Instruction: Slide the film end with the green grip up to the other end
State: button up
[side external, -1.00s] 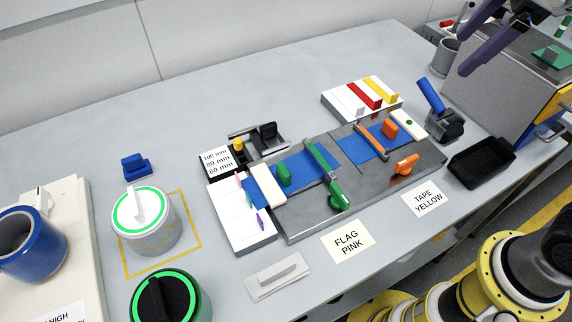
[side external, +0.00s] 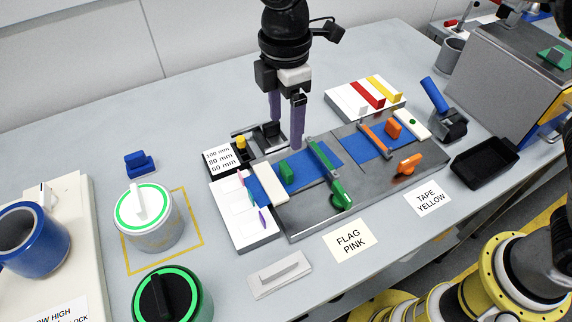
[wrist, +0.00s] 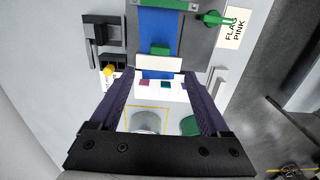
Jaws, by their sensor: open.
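The blue film with the green grip (side external: 286,171) lies on the left half of a grey metal plate (side external: 300,219). A green clamp bar (side external: 318,155) with a green handle (side external: 341,194) crosses it. The other blue film end, with an orange grip (side external: 393,129), lies on the right half under an orange bar (side external: 375,140). A narrow grey gap shows between the film ends. My gripper (side external: 286,134) is open and empty, with purple fingers pointing down above the back of the left film. The wrist view shows the green grip (wrist: 159,49) beyond my fingertips.
A white block with coloured tabs (side external: 243,222) stands left of the plate. A gauge fixture (side external: 268,137) stands behind it. A white rack with red and yellow strips (side external: 366,96) is at the back right. Cards lie in front. A black tray (side external: 485,162) stands at right.

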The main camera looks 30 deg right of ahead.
aim_at(286, 167)
notch_tip(286, 167, down, 13)
jog(key=shift+d+r, duration=0.1)
dwell(0.3)
